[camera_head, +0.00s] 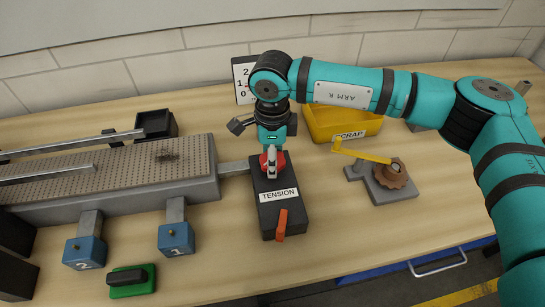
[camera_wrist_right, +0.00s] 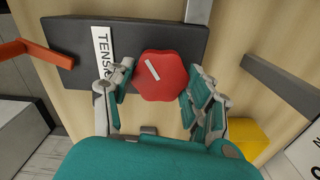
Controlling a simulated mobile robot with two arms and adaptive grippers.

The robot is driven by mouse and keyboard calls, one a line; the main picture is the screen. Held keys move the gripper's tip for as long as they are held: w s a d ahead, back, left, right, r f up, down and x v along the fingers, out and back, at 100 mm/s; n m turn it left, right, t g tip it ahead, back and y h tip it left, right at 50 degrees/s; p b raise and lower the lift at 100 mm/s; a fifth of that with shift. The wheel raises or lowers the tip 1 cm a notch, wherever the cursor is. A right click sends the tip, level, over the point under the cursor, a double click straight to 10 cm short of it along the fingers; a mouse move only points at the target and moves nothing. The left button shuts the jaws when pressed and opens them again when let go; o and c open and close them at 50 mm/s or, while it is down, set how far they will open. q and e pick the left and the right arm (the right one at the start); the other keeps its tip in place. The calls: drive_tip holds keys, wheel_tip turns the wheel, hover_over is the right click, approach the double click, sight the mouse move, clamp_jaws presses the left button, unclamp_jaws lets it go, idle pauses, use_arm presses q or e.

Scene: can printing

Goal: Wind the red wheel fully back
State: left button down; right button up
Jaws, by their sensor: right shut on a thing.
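The red wheel (camera_wrist_right: 163,82) is a lobed knob on top of the dark box labelled TENSION (camera_head: 282,217). A white mark on the wheel points diagonally in the right wrist view. My right gripper (camera_head: 271,166) comes down from above onto the wheel, with its fingers on opposite sides of it. It is shut on the wheel, which it partly hides in the head view (camera_head: 281,161). An orange-red lever (camera_head: 281,225) sits at the near end of the box. My left gripper is not in view.
A grey perforated bed (camera_head: 110,172) with rails and blue weights (camera_head: 177,238) marked 1 and 2 stands left. A yellow SCRAP bin (camera_head: 340,122) and a crank device with a yellow handle (camera_head: 380,180) are right. A numbered card (camera_head: 241,78) stands behind. The front right tabletop is clear.

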drive_tip(key=n+b, duration=0.1)
drive_tip(key=b, duration=0.1)
drive_tip(key=n+b, duration=0.2)
drive_tip(key=b, duration=0.1)
drive_tip(key=n+b, duration=0.2)
drive_tip(key=shift+f, duration=0.25)
drive_tip(key=n+b, duration=0.2)
drive_tip(key=shift+r+n+b, duration=0.1)
drive_tip(key=shift+n+b, duration=0.2)
drive_tip(key=shift+n, duration=0.1)
drive_tip(key=shift+r+n+b, duration=0.15)
drive_tip(key=shift+n+b, duration=0.55)
drive_tip(key=shift+n, duration=0.4)
drive_tip(key=o, duration=1.2)
wheel_tip(320, 180, up, 12)
drive_tip(key=shift+r, duration=0.1)
